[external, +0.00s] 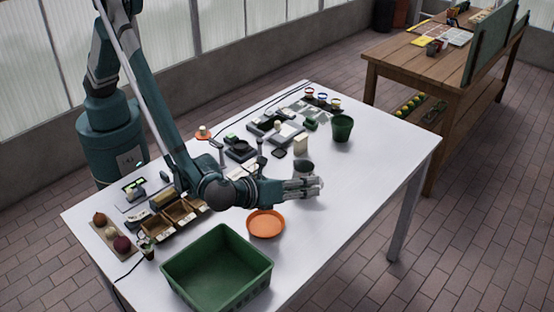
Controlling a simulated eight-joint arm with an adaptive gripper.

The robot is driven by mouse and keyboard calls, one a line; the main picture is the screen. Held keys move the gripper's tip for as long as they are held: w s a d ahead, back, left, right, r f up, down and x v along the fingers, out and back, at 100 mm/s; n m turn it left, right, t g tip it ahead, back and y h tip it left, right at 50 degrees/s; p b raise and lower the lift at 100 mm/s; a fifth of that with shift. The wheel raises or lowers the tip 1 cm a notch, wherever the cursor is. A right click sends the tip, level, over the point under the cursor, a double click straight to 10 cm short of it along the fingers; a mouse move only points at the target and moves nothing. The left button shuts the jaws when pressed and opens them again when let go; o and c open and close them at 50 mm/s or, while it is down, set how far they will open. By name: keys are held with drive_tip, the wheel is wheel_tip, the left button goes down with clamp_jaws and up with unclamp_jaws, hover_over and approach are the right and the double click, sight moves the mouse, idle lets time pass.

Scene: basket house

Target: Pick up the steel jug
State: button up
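A dark grey metal vessel (303,166), which looks like the steel jug, stands on the white table (370,165) just behind my gripper in the picture. Its lower part is hidden by the gripper. My gripper (315,186) is low over the table, with its fingers pointing right. The fingers overlap the jug's near side in this view, so I cannot tell whether they touch it. The gap between the fingers is too small to make out.
An orange dish (266,223) and a green basket (215,265) lie in front of my gripper. A cream block (300,144) and a green pot (342,127) stand behind the jug. Several small devices crowd the table's back left. The table's right side is clear.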

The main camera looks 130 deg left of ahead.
drive_tip(key=shift+b+x, duration=0.65)
drive_tip(key=shift+x, duration=1.95)
drive_tip(key=shift+s, duration=0.1)
clamp_jaws()
